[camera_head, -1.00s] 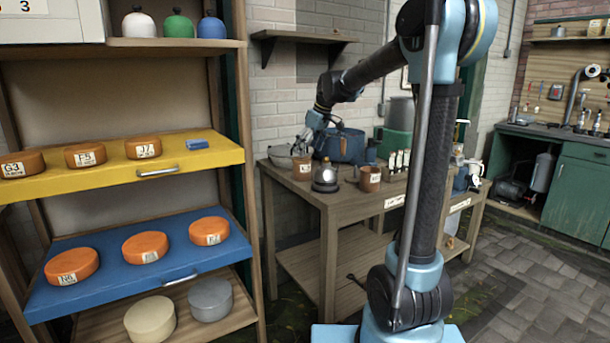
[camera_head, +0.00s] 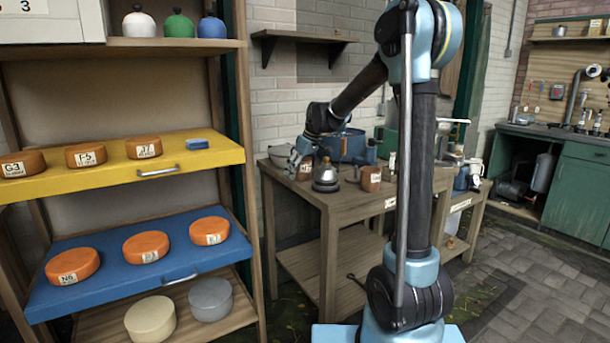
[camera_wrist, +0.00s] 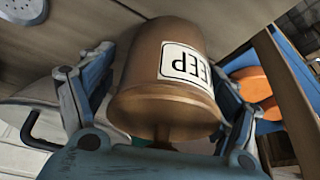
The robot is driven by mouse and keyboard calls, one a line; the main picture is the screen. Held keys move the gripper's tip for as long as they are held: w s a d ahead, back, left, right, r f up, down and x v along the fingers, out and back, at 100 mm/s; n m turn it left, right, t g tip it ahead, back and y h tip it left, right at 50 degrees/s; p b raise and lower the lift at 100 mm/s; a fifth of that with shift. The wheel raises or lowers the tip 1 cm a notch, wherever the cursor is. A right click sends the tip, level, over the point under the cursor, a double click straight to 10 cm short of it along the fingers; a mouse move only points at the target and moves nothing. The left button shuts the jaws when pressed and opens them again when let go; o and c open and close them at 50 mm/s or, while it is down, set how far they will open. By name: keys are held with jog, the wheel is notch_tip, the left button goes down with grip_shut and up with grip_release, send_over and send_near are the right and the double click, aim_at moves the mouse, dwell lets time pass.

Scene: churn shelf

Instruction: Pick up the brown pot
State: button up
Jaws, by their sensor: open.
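A brown pot (camera_wrist: 140,75) with a white label, its letters seen upside down, fills the middle of the wrist view. In the head view this pot (camera_head: 306,172) stands at the near left part of the wooden workbench, partly hidden by my gripper. My gripper (camera_head: 296,162) is at the pot's left side in the head view. Its open blue fingers lie on either side of the pot in the wrist view; the right finger is partly hidden behind it. Whether either finger touches the pot is unclear. A second brown pot (camera_head: 370,179) with a label stands farther right.
A dark kettle-like vessel (camera_head: 325,178) stands close to the right of the pot. A grey bowl (camera_head: 279,156) and a blue pot (camera_head: 346,146) are behind. The shelf (camera_head: 246,200) with orange cheeses stands left of the wooden workbench (camera_head: 345,198).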

jog(key=c, duration=1.3)
jog(key=shift+c, duration=0.2)
